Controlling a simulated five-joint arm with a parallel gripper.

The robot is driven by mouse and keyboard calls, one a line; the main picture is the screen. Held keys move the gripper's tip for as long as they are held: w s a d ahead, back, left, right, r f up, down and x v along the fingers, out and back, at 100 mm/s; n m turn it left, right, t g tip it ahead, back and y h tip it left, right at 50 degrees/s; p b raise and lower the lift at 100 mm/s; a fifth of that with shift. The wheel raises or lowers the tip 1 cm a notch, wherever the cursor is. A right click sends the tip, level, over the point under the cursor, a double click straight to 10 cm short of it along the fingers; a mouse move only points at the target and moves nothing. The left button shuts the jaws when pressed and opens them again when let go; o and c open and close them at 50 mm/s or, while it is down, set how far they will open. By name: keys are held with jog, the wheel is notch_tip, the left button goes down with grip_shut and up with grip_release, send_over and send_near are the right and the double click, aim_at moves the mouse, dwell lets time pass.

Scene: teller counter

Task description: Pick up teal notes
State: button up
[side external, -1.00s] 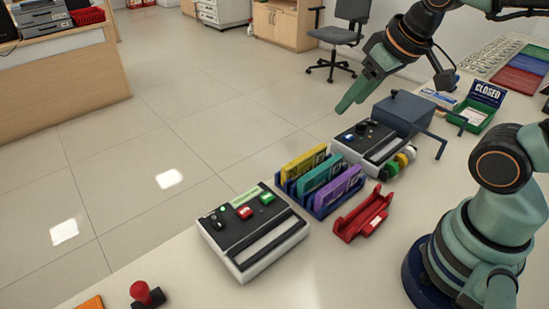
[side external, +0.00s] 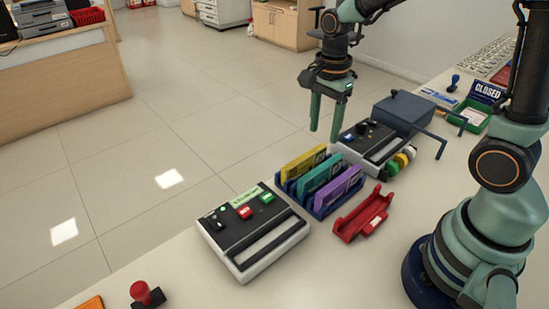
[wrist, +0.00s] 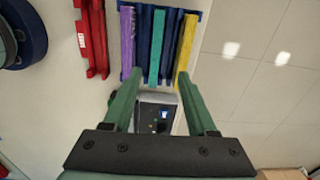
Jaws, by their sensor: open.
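The teal notes (side external: 315,177) stand upright in the middle slot of a blue rack (side external: 322,209), between yellow notes (side external: 303,162) and purple notes (side external: 337,191). In the wrist view the teal notes (wrist: 156,45) show as a narrow strip between the purple notes (wrist: 127,42) and the yellow notes (wrist: 186,45). My gripper (side external: 325,136) points down with its fingers apart, above and behind the rack. In the wrist view my gripper (wrist: 152,88) is open, its fingertips near the rack's lower edge, with nothing held between them.
A red empty holder (side external: 363,213) stands right of the rack. A grey machine with buttons (side external: 253,231) is in front, and a similar machine (side external: 372,146) stands behind. A blue box with a crank (side external: 405,112) is farther back. The counter's edge runs along the left.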

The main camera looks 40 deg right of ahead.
aim_at(322, 167)
notch_tip(322, 167, down, 7)
jog(key=shift+f, duration=0.1)
jog(key=f, duration=0.4)
jog(key=shift+s+d, duration=0.1)
jog(key=shift+s, duration=0.3)
jog(key=shift+f, duration=0.55)
jog(key=shift+c, duration=0.3)
grip_shut()
